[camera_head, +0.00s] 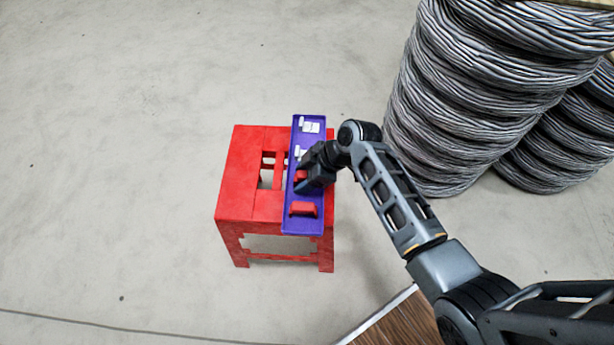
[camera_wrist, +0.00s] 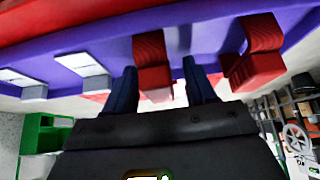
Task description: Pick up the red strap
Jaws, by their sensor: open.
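A long blue-purple tray (camera_head: 291,228) lies along the right part of a red stool (camera_head: 237,180). Two red pieces lie in the tray, either of which could be the red strap. One red piece (camera_head: 303,209) is near the tray's front end; the other (camera_head: 300,175) is partly hidden by my gripper (camera_head: 306,180). In the wrist view, my gripper (camera_wrist: 159,68) is open. A ridged red piece (camera_wrist: 151,50) shows in line with the gap between its fingertips. I cannot tell whether the fingers touch it. The other red piece (camera_wrist: 262,40) is to the right of the fingers.
White pieces (camera_head: 311,127) lie toward the tray's far end. Big stacked coils of grey cable (camera_head: 455,110) stand at right, close to my arm. The floor (camera_head: 110,130) left of the stool is clear. The wrist view also shows a green object (camera_wrist: 42,138) and cluttered shelves (camera_wrist: 290,110).

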